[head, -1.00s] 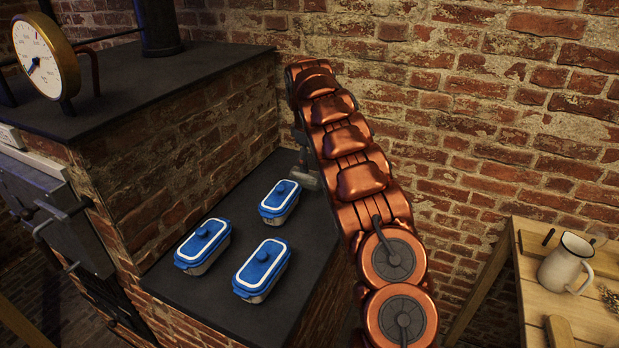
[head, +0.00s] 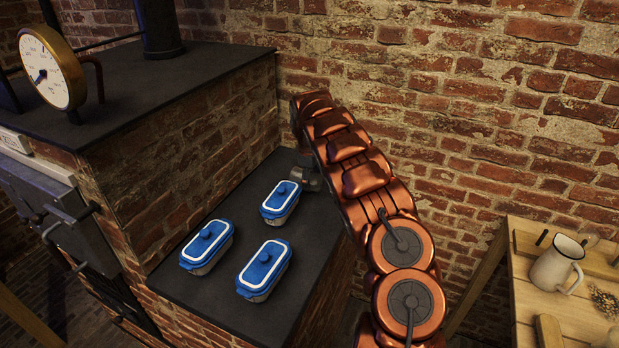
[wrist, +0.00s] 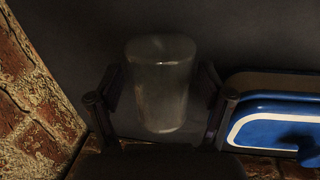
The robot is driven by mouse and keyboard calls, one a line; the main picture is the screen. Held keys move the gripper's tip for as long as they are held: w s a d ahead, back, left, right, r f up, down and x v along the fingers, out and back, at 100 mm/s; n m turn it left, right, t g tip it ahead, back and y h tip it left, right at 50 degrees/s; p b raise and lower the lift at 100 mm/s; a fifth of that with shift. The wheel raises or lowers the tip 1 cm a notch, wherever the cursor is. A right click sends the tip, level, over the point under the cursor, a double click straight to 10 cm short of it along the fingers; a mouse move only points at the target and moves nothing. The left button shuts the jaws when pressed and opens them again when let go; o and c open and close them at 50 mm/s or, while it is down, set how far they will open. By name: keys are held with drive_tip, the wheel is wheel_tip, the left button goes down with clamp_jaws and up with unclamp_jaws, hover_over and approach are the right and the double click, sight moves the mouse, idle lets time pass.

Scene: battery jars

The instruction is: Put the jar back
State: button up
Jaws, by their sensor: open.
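A translucent, greyish glass jar (wrist: 158,90) stands between the fingers of my gripper (wrist: 160,78) in the wrist view. My gripper is open, with one finger on each side of the jar. A dark gap shows beside parts of the jar; whether a finger touches it I cannot tell. In the head view my gripper (head: 309,173) is low over the dark ledge (head: 245,320), near its back end by the brick wall. The jar cannot be made out there, and my arm covers part of that area.
Three blue-lidded containers sit on the ledge: one near my gripper (head: 281,202), one at left (head: 207,246), one in front (head: 264,270). A blue lid (wrist: 275,125) lies close right of my gripper.

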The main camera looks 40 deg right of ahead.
drive_tip(key=c, duration=1.1)
